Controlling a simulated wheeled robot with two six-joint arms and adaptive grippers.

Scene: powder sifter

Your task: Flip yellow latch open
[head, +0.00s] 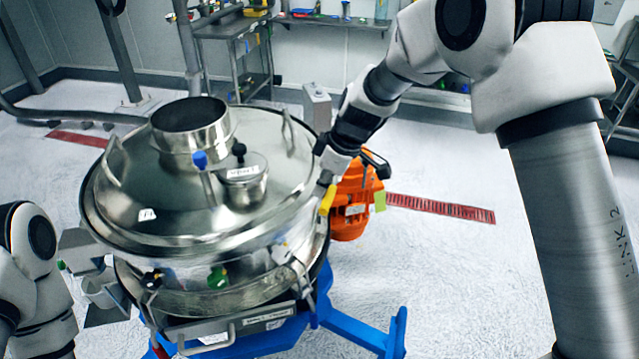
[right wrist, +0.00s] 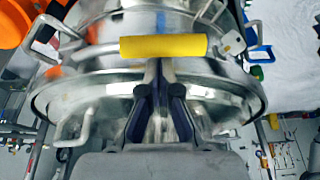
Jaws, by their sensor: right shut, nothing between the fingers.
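The yellow latch (head: 327,200) is on the right side of the round steel sifter (head: 250,215), at the edge below its lid. It looks like a short yellow grip lying crosswise in the right wrist view (right wrist: 163,46). My right gripper (head: 327,177) is at the latch, just above it in the head view. In the right wrist view its dark fingers (right wrist: 161,68) are together and empty, with the tips at the middle of the yellow grip's near edge. I cannot tell whether they touch it. Links of my left arm show at the left, but its gripper's fingers do not.
An orange motor (head: 355,200) stands close to the right of the latch. The lid carries a wide steel spout (head: 190,125) and a small vent cap (head: 243,178). A blue frame (head: 350,330) is below. The white floor (head: 450,265) farther right is clear.

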